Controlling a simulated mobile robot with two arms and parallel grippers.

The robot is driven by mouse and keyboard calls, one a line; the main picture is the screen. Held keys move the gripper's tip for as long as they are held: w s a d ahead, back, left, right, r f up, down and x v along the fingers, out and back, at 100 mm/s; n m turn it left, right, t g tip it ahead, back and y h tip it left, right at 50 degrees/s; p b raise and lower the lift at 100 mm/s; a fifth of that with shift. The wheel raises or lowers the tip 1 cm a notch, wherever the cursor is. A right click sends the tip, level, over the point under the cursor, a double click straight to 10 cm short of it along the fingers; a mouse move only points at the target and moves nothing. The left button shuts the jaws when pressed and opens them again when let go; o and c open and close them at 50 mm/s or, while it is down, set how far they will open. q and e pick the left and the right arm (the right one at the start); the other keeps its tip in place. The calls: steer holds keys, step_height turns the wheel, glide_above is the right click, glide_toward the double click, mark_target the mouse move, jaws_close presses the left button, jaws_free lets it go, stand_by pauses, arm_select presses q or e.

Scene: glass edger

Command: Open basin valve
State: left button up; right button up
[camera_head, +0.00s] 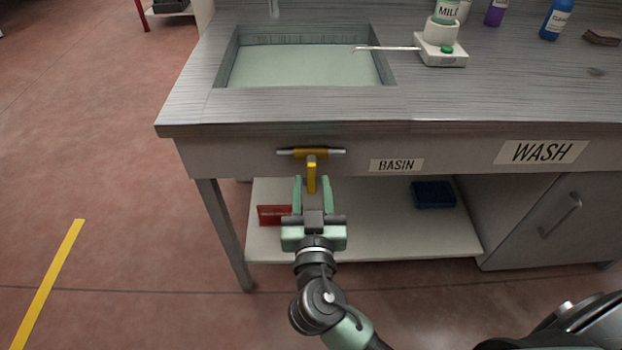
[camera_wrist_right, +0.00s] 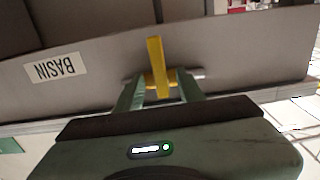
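The basin valve (camera_head: 290,153) is a yellow body on a short silver pipe along the bench's front panel, left of the BASIN label (camera_head: 396,165). Its yellow lever (camera_head: 311,173) sticks out crosswise to the pipe, toward me. The lever also shows in the wrist view (camera_wrist_right: 157,66). My right gripper (camera_head: 312,184) is open, with its green fingers on either side of the lever's end. In the wrist view its fingers (camera_wrist_right: 160,87) stand apart with gaps beside the lever; contact is not visible. My left gripper is not in view.
The sink basin (camera_head: 389,70) in the bench top holds pale liquid. Below is a shelf (camera_head: 375,240) with a red box (camera_head: 273,215) and a blue bin (camera_head: 433,194). A cabinet (camera_head: 540,220) stands at right.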

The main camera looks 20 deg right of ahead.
steer(key=shift+x, duration=0.95)
jaws_close()
steer(key=shift+f, duration=0.1)
stand_by(0.6)
